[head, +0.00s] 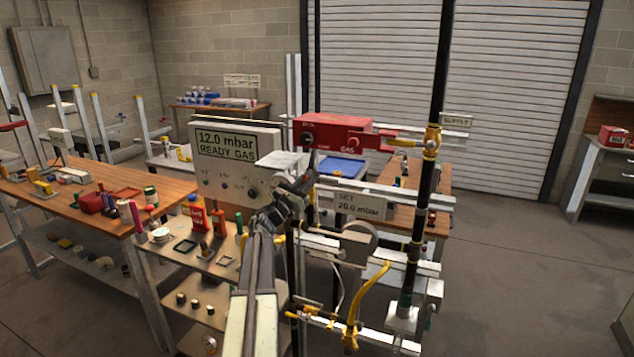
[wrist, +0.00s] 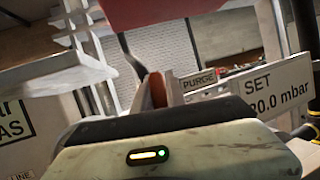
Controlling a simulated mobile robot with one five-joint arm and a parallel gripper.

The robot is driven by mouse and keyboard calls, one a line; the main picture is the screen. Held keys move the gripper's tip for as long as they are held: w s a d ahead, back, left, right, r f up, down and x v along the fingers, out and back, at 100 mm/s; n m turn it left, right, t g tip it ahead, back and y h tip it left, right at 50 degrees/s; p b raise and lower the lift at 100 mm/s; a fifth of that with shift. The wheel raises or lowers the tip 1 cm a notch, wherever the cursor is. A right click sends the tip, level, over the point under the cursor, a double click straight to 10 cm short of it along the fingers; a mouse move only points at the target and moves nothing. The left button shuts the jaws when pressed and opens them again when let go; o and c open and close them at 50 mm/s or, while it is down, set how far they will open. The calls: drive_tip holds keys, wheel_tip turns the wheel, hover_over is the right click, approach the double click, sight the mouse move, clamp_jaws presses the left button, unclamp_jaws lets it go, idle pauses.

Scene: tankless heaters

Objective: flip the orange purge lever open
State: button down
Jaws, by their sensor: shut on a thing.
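The orange purge lever (wrist: 157,90) shows in the wrist view as a small orange-brown piece beside the PURGE label (wrist: 199,80). My gripper (wrist: 152,78) is shut on it, with a dark finger to its left and a grey one to its right. In the head view my gripper (head: 306,178) is just below the red gas unit (head: 333,131), right of the grey panel reading 12.0 mbar READY GAS (head: 227,145). There I cannot make out the lever behind the gripper. How far the lever is turned cannot be told.
A sign reading SET 20.0 mbar (head: 358,206) is close to the right of my gripper. A vertical black pipe (head: 424,200) with yellow fittings stands farther right. A cart of tools (head: 190,262) is at the left. Open floor (head: 530,260) lies at the right.

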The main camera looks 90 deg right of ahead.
drive_tip(key=shift+w+n+h, duration=0.15)
drive_tip(key=shift+n+h, duration=0.25)
drive_tip(key=shift+n, duration=0.2)
drive_tip(key=c, duration=1.3)
unclamp_jaws()
drive_tip(key=shift+d, duration=0.1)
drive_tip(key=shift+c, duration=0.2)
drive_tip(key=b+v, duration=0.3)
drive_tip(key=v, duration=0.5)
drive_tip(key=shift+r, duration=0.1)
